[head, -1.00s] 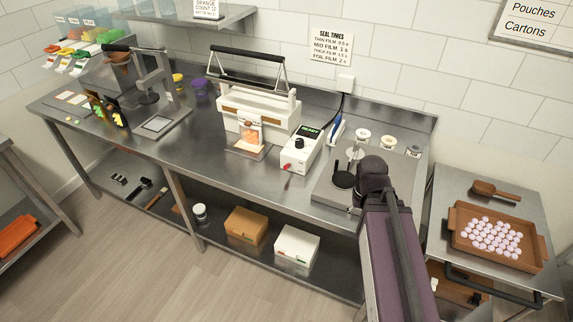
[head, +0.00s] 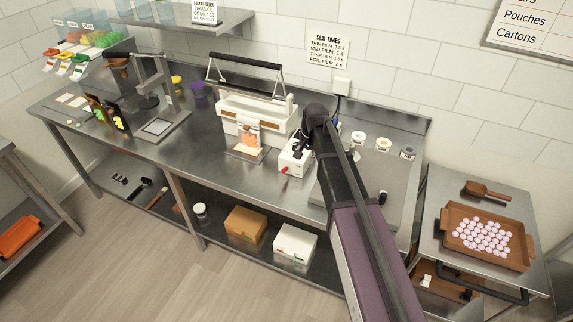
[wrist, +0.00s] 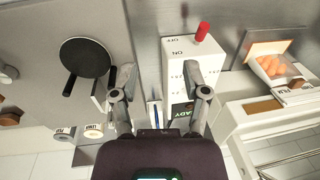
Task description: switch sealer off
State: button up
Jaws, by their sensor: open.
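The impulse sealer (head: 262,108), white with a raised black-handled bar, stands mid-bench with a pouch of orange pieces (head: 248,138) at its front. Its white control box (head: 287,160) is to the right, with a red-tipped switch (head: 285,170) at the front end. In the wrist view the box (wrist: 178,60) shows upside-down OFF and ON labels, and the red switch (wrist: 202,32) is at its far end. Part of a READY display shows. My gripper (wrist: 157,75) is open and empty; its right finger overlaps the box. The switch is apart from both fingers. I cannot tell its setting.
A round black plate (wrist: 85,57) on a grey machine lies left of my gripper in the wrist view. A cart at right holds a tray of candies (head: 450,243). Bench left of the sealer is partly clear.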

jog(key=r+m, duration=0.1)
jog(key=r, duration=0.1)
send_over(285, 169)
jog(key=d, duration=0.2)
jog(key=shift+s+d+f+p, duration=0.1)
jog(key=shift+s+f+p, duration=0.15)
jog(key=shift+s+p, duration=0.2)
jog(key=shift+f, duration=0.15)
jog(key=f+b, duration=0.4)
jog(key=a+f+b, duration=0.1)
jog(key=f+b, duration=0.4)
jog(key=w+a+f+b, duration=0.1)
jog(key=f+b, duration=0.3)
jog(key=shift+a+f+b, duration=0.1)
jog(key=shift+f+b, duration=0.05)
jog(key=shift+b, duration=0.2)
